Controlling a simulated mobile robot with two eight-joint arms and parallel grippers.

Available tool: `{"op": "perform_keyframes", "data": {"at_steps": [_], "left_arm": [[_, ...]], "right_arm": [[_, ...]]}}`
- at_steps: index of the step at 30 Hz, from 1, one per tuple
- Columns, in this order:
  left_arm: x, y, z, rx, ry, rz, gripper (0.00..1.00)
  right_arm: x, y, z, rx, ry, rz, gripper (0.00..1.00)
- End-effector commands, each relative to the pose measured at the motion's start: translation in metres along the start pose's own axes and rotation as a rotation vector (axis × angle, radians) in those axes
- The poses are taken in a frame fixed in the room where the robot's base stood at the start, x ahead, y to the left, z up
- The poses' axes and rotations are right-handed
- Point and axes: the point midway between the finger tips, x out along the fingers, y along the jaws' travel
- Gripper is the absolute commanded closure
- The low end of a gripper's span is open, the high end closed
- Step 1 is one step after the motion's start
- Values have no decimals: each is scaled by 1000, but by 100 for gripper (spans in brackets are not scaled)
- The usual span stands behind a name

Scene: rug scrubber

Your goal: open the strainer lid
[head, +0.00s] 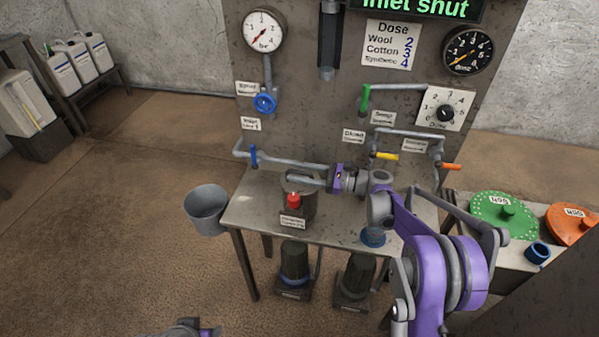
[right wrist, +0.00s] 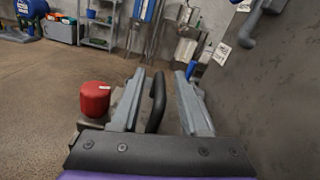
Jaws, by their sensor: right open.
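The strainer (head: 306,208) is a dark grey body with a label on the table's left part. Part of my left arm shows at the bottom edge.
The grey table (head: 250,213) has a bucket (head: 206,207) at its left. Pipes with a blue valve handle (head: 253,156) run behind the strainer along the panel (head: 310,110). Two dark canisters stand below. Green (head: 488,212) and orange (head: 568,222) discs lie at right. Floor at left is clear.

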Motion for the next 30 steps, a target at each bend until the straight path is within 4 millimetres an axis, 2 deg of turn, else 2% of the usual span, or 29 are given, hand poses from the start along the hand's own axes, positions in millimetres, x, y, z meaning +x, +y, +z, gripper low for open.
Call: {"op": "perform_keyframes", "data": {"at_steps": [5,12,13,30], "left_arm": [[0,0,0,0,0,0,50],[0,0,0,0,0,0,50],[0,0,0,0,0,0,50],[0,0,0,0,0,0,50]], "right_arm": [[0,0,0,0,0,0,55],[0,0,0,0,0,0,97],[0,0,0,0,0,-1,100],[-1,0,0,-1,0,-1,100]]}}
